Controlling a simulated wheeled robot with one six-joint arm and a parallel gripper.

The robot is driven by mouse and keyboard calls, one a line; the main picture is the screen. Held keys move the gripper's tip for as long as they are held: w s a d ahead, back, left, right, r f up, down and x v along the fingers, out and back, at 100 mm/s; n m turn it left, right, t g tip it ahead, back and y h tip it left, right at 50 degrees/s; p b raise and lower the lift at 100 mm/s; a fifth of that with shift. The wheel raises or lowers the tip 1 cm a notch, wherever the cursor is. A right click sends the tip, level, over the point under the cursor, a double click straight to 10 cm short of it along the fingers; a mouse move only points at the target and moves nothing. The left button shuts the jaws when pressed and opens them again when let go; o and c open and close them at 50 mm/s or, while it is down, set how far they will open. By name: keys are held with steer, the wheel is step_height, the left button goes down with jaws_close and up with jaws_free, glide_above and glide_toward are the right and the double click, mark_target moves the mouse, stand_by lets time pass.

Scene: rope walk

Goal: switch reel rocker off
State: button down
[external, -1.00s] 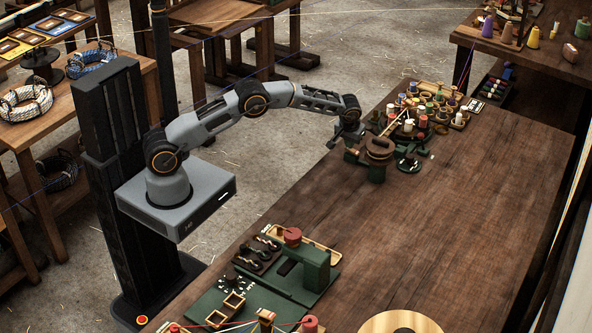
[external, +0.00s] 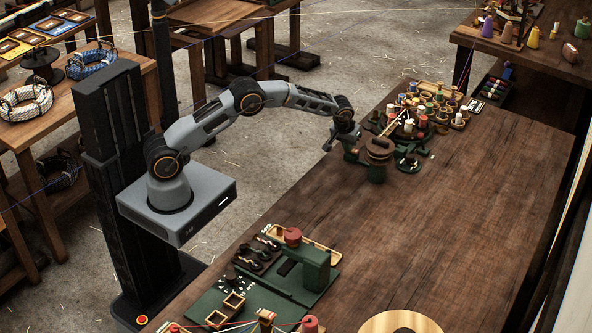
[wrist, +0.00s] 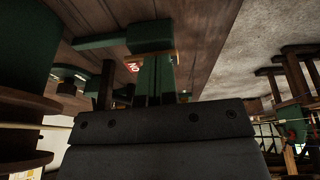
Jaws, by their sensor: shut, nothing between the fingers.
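My gripper (external: 349,144) is at the near left edge of the far bench group, beside the wooden-topped reel (external: 378,147) on its green stand. In the wrist view my shut, empty fingers (wrist: 156,78) point up the picture toward a green block (wrist: 150,36) on the bench. A small red label with white letters (wrist: 133,66) lies just left of the fingertips and seems to read ON, turned over. The reel rocker itself is not clearly visible; the fingers may hide it. I cannot tell whether the fingers touch anything or which way the rocker is tilted.
The reel's green drum and wooden discs (wrist: 28,105) fill the left of the wrist view, close to the gripper. Several coloured spools (external: 425,110) crowd the bench behind. The middle of the bench (external: 440,220) is clear. A green machine (external: 305,268) stands at the near end.

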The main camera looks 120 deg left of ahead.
steer(key=shift+s+f+t+b, duration=0.15)
steer(key=shift+f+t+b, duration=0.15)
steer(key=shift+t+b, duration=0.15)
steer(key=shift+r, duration=0.15)
steer(key=shift+w+d+r, duration=0.1)
steer(key=shift+w, duration=0.7)
steer(key=r+p, duration=0.1)
steer(key=r, duration=0.1)
steer(key=w+r+p, duration=0.1)
steer(key=r+p, duration=0.1)
steer(key=r, duration=0.1)
steer(key=shift+r, duration=0.1)
steer(key=w+b+v, duration=0.1)
steer(key=v, duration=0.8)
steer(key=shift+w+b, duration=0.3)
steer(key=shift+w, duration=0.05)
